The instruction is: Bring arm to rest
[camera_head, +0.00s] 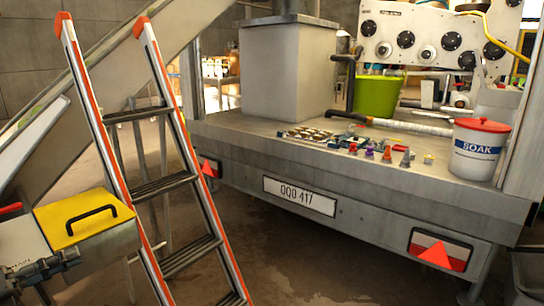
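My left gripper (66,260) is a dark shape at the bottom left edge, in front of a grey box with a yellow lid (85,215) and a black handle. It is small and dark, so I cannot tell whether its fingers are open or shut, or whether it touches the box. I see nothing clearly held in it. My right gripper is not in view.
An orange-edged stepladder (165,187) stands close at the left. The trailer bed (250,131) carries a grey box (288,70), a green bucket (377,95), a white SOAK tub (478,152) and several small coloured parts. Floor (300,260) below the trailer looks clear.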

